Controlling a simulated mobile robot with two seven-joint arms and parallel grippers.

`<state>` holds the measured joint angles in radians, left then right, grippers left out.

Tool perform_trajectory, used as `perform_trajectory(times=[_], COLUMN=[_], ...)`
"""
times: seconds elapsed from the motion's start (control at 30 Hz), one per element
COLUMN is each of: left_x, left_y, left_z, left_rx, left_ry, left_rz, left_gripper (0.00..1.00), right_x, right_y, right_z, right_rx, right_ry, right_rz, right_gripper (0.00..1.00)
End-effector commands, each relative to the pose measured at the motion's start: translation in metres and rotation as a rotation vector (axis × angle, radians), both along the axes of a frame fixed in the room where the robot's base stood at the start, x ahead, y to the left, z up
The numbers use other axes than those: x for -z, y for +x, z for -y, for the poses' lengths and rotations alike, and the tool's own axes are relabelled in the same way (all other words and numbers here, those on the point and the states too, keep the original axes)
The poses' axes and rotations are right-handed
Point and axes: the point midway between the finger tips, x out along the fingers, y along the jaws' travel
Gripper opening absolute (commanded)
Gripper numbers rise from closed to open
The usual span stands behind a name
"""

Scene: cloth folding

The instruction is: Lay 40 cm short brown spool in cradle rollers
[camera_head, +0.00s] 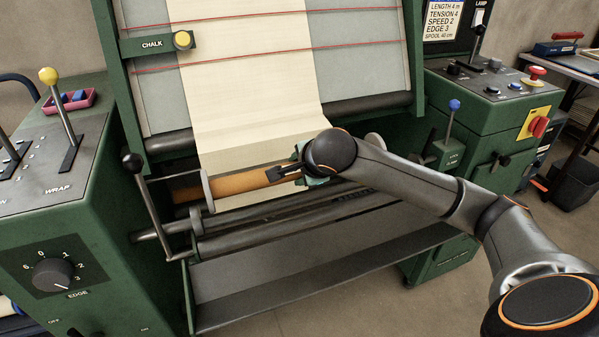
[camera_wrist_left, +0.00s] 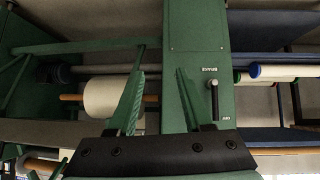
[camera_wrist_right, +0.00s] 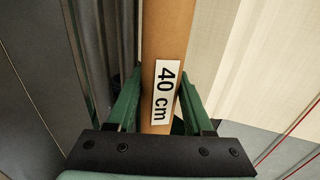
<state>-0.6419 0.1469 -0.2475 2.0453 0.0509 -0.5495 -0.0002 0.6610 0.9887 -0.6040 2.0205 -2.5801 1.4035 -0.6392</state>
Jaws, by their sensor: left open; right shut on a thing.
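The brown spool (camera_head: 240,182) lies across the machine, low in front of the hanging cream cloth, over the cradle rollers (camera_head: 285,225). In the right wrist view the brown spool (camera_wrist_right: 160,55) carries a white "40 cm" label (camera_wrist_right: 166,90). My right gripper (camera_head: 282,174) is shut on the spool, its green fingers on both sides of it in the right wrist view (camera_wrist_right: 160,95). I cannot tell whether the spool rests on the rollers. My left gripper (camera_wrist_left: 157,78) is open and empty, seen only in its wrist view, facing a green machine panel with a brake lever (camera_wrist_left: 213,95).
The cream cloth (camera_head: 240,80) hangs down behind the spool. A black-knobbed lever (camera_head: 133,163) and a grey disc (camera_head: 207,190) stand at the spool's left. Green control cabinets flank both sides. A sloped grey tray (camera_head: 320,275) lies below the rollers.

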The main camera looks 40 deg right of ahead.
Motion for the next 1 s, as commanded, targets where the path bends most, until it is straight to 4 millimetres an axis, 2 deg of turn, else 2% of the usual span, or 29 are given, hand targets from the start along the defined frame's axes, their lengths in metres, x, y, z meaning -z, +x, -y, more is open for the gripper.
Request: perform_trajectory(times=[0.03,0.47,0.57,1.0], left_x=[0.005,0.025,0.013,-0.030], left_y=[0.000,-0.004,0.005,0.040], left_z=[0.000,-0.005,-0.011,-0.011], left_rx=[0.000,-0.007,-0.007,-0.002], left_ry=[0.001,0.008,0.017,0.012], left_rz=[0.000,-0.004,0.052,0.272], left_gripper=[0.50,0.50,0.50,0.50], right_x=[0.008,0.051,0.051,0.064], right_y=[0.004,0.033,0.032,0.032], right_z=[0.001,0.008,0.008,0.007], right_rx=[0.001,-0.001,-0.001,-0.002], right_ry=[0.002,0.001,0.000,0.000], right_rz=[0.001,-0.001,0.001,0.001], right_gripper=[0.00,0.00,0.00,0.00])
